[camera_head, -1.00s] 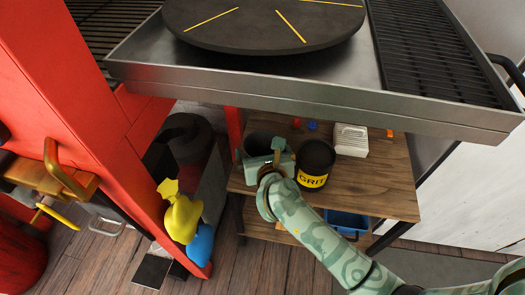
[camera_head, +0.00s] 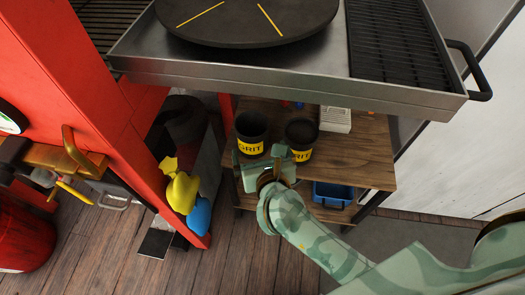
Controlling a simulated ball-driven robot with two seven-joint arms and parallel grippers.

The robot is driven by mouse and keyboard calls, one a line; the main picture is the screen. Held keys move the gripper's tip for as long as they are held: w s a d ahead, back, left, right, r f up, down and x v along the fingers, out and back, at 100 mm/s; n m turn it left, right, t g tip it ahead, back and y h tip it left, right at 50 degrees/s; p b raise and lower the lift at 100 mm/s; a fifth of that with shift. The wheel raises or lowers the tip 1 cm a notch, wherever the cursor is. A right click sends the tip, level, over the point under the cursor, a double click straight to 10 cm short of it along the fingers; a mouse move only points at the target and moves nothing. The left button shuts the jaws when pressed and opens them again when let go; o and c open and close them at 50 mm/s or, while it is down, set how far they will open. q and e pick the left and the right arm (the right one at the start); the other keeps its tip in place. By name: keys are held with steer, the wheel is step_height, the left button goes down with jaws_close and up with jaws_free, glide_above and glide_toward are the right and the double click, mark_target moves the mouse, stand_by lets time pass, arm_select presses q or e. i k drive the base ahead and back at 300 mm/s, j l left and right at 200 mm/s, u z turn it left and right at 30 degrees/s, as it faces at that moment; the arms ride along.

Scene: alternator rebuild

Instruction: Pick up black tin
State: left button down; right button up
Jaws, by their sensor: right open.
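Two black tins with yellow GRIT labels stand upright on a wooden shelf (camera_head: 360,160) under a metal work tray. The left tin (camera_head: 251,128) is open at the top, and its label shows just above my gripper. The right tin (camera_head: 301,130) stands close beside it. My right gripper (camera_head: 261,158), on a pale green camouflage arm, is open at the shelf's front edge. It is in front of the left tin and hides its lower part. I cannot tell whether it touches that tin. My left gripper is not in view.
The metal tray (camera_head: 290,87) with a black disc overhangs the shelf's back. A white slotted block (camera_head: 335,120) stands behind the right tin. A blue bin (camera_head: 333,194) sits below. A red frame (camera_head: 132,150) with yellow and blue items (camera_head: 181,192) stands left.

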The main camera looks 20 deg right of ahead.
mark_target(302, 133)
steer(key=z, duration=0.95)
